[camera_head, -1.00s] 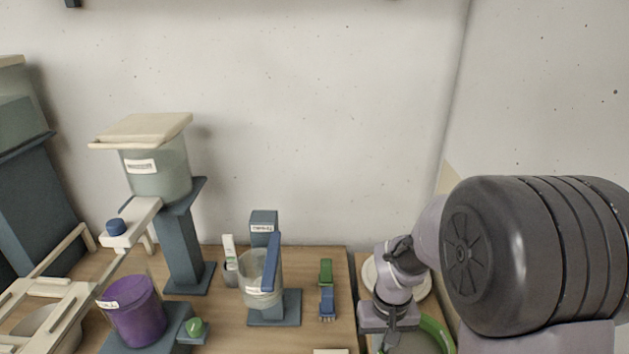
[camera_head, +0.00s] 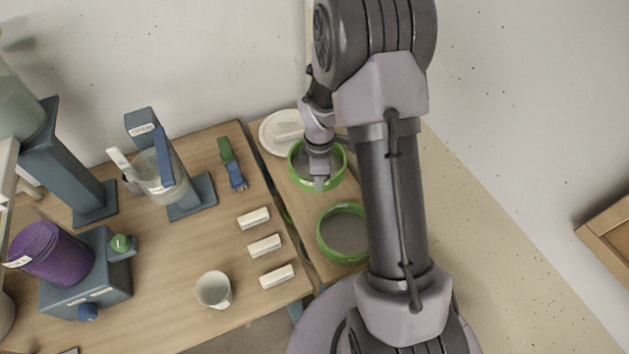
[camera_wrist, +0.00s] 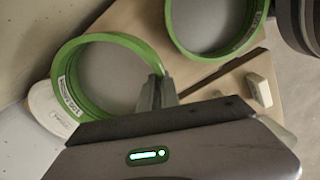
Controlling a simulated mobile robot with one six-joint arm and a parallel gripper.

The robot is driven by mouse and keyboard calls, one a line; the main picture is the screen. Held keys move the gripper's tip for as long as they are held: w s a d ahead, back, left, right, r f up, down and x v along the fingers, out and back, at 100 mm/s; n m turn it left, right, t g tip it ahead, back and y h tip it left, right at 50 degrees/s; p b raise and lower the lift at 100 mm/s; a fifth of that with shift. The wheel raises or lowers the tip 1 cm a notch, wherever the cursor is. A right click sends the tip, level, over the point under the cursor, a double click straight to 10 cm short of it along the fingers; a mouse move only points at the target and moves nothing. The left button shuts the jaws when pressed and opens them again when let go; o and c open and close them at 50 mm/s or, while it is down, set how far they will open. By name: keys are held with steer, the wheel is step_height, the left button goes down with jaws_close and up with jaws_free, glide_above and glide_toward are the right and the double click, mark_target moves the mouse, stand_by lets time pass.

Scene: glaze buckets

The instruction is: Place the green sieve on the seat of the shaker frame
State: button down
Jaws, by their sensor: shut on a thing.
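Two green sieves with grey mesh are at the right side of the table. My gripper (camera_head: 319,183) is shut on the rim of the far green sieve (camera_head: 296,158). In the wrist view my fingertips (camera_wrist: 158,90) pinch that rim, and the held sieve (camera_wrist: 68,62) has a white label. I cannot tell whether it rests on the board or hangs just above it. The other green sieve (camera_head: 322,240) lies nearer the front, apart from my gripper; it also shows in the wrist view (camera_wrist: 248,40). I cannot identify the shaker frame's seat for certain.
A white round lid (camera_head: 270,128) lies behind the held sieve. Several white blocks (camera_head: 264,246), a white cup (camera_head: 214,290), a green-and-blue brush (camera_head: 232,165), a blue stand (camera_head: 192,200) with a clear jug and a purple bucket (camera_head: 48,256) are to the left.

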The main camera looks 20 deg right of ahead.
step_height(320, 180, down, 7)
steer(key=shift+f+b, duration=0.2)
steer(key=shift+b, duration=0.85)
steer(key=shift+r, duration=0.15)
steer(key=c, duration=1.6)
jaws_free()
steer(key=shift+w, duration=0.1)
